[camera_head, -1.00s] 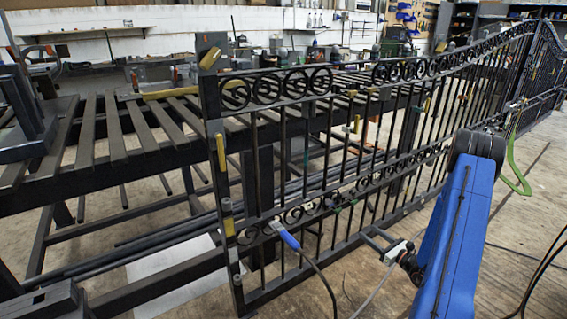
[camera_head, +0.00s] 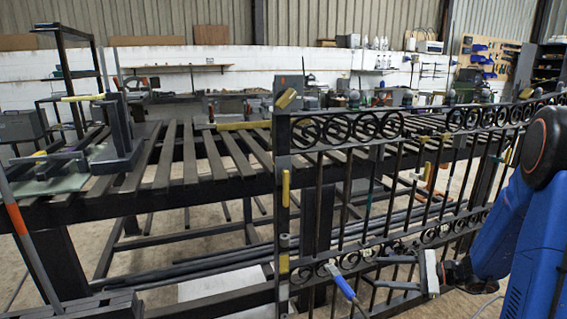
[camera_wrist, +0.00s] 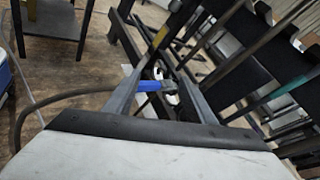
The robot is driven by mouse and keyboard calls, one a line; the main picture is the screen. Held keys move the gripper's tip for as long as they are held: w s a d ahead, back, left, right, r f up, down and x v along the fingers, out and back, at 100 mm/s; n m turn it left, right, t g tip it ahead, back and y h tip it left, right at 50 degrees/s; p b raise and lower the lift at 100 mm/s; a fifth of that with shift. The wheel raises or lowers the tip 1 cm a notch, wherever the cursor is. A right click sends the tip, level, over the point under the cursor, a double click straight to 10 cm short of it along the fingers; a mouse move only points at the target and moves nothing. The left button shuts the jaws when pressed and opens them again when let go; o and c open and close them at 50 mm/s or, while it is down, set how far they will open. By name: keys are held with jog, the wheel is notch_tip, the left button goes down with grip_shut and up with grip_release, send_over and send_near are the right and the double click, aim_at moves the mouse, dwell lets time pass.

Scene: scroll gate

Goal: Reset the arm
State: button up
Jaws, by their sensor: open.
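My arm reaches in from the right edge of the head view, blue with a black joint. My gripper (camera_head: 378,272) is in front of the lower part of the dark metal gate (camera_head: 284,190). Its two fingers are apart and point left. In the wrist view the fingers (camera_wrist: 167,78) are also spread, with a blue-handled clamp (camera_wrist: 153,86) visible beyond and between them. The same blue handle (camera_head: 343,284) shows at the gate's lower left, with a cable hanging from it. No object is visibly gripped. Whether the fingers touch the gate bars is unclear.
A slatted steel workbench (camera_head: 178,160) stands behind the gate. Yellow pieces (camera_head: 286,188) are fixed on the gate's end post. A dark fixture (camera_head: 118,135) sits on the bench at left. Some concrete floor (camera_head: 75,250) shows below the bench.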

jog(key=s+a+r+n+g+h, duration=0.3)
jog(key=s+a+n, duration=0.15)
jog(key=s, duration=0.35)
jog(key=s+a+r+n+g+h, duration=0.25)
jog(key=s+a+n, duration=0.2)
jog(key=s, duration=0.45)
jog(key=s+d+r+n+t+h, duration=0.4)
jog(key=s+d+r+n+h, duration=0.2)
jog(key=s, duration=0.5)
jog(key=shift+s+d+r+n+h, duration=0.2)
jog(key=shift+s+r+n+h, duration=0.2)
jog(key=shift+r+n+h, duration=0.55)
jog(key=shift+f+n+t, duration=0.25)
